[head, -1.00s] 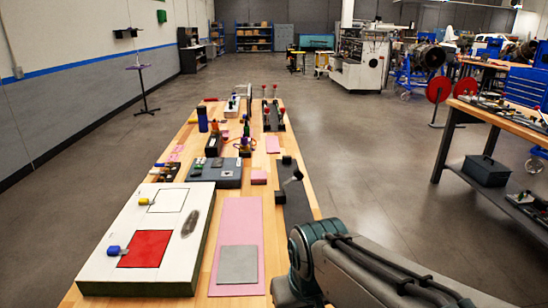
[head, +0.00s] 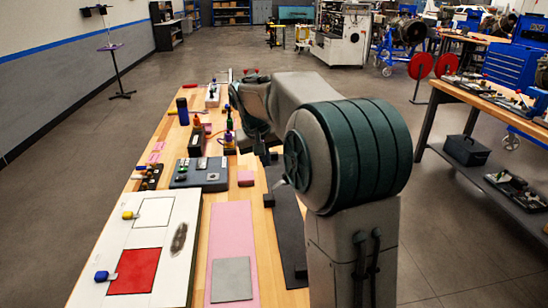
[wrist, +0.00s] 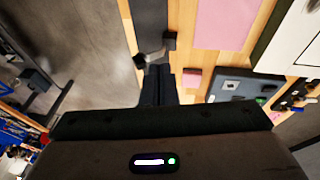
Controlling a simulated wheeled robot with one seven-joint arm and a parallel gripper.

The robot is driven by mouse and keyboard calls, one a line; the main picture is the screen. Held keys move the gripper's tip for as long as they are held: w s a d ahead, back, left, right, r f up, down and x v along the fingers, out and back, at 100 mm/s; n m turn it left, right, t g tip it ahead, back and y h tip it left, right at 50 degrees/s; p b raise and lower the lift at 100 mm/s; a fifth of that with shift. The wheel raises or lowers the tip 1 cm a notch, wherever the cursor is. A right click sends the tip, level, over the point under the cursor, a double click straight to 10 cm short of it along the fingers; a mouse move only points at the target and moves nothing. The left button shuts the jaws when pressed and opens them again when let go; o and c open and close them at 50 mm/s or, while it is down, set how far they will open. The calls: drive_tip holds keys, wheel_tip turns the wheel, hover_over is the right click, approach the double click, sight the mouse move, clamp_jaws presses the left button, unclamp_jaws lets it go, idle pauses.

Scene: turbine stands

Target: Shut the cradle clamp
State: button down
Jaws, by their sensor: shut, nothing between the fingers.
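The cradle clamp appears to be the dark assembly on the bench's right side. Its long dark base plate (head: 287,225) is partly covered by my arm in the head view. In the wrist view the base plate (wrist: 151,22) has a small black block (wrist: 169,40) and a light grey lever (wrist: 152,58) at its end. The lever stands out at an angle; I cannot tell how far the clamp is closed. My gripper (wrist: 158,72) is shut and empty, its fingertips close to the lever; contact cannot be told.
A pink mat (head: 232,238) with a grey plate lies left of the clamp. A white board (head: 185,275) with a red square is farther left. A grey-blue box (head: 200,172) and a small pink block (head: 246,178) stand nearby. Open floor lies right of the bench.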

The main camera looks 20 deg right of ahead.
drive_tip(key=w+d+m+p, duration=0.1)
drive_tip(key=w+d+p, duration=0.15)
drive_tip(key=w, duration=0.55)
drive_tip(key=p, duration=0.3)
hover_over(281, 184)
drive_tip(key=shift+h, duration=0.3)
wheel_tip(281, 184, down, 11)
drive_tip(key=shift+a, duration=0.1)
drive_tip(key=shift+f, duration=0.3)
drive_tip(key=shift+f, duration=0.1)
